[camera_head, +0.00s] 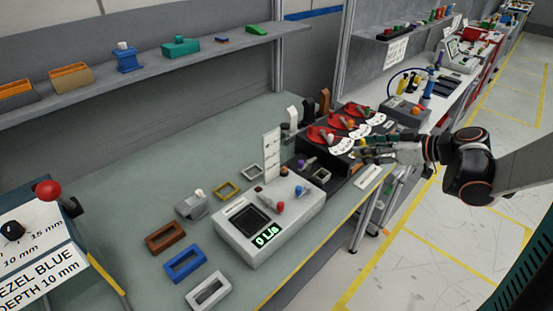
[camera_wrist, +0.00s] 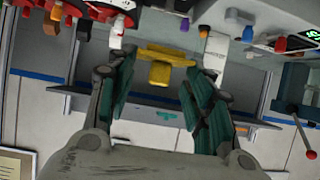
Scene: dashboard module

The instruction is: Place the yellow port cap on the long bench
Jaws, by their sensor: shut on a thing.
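My gripper (camera_wrist: 160,88) has its two green-padded fingers closed on a yellow T-shaped piece, the yellow port cap (camera_wrist: 160,74), seen between the fingertips in the wrist view. In the head view my gripper (camera_head: 366,150) reaches in from the right, in front of the black unit with red dials. The cap is too small to make out clearly there. The long grey-green bench (camera_head: 120,185) runs from the lower left to the upper right, with a yellow front edge. My gripper is at the bench's right part; its exact height above the top is unclear.
A white meter box (camera_head: 270,228) stands left of my gripper. A black unit with red dials (camera_head: 321,135) stands behind it. Blue (camera_head: 185,263), brown (camera_head: 165,238) and white (camera_head: 208,292) frames lie at the front. A shelf (camera_head: 130,80) runs above; open bench lies beneath it.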

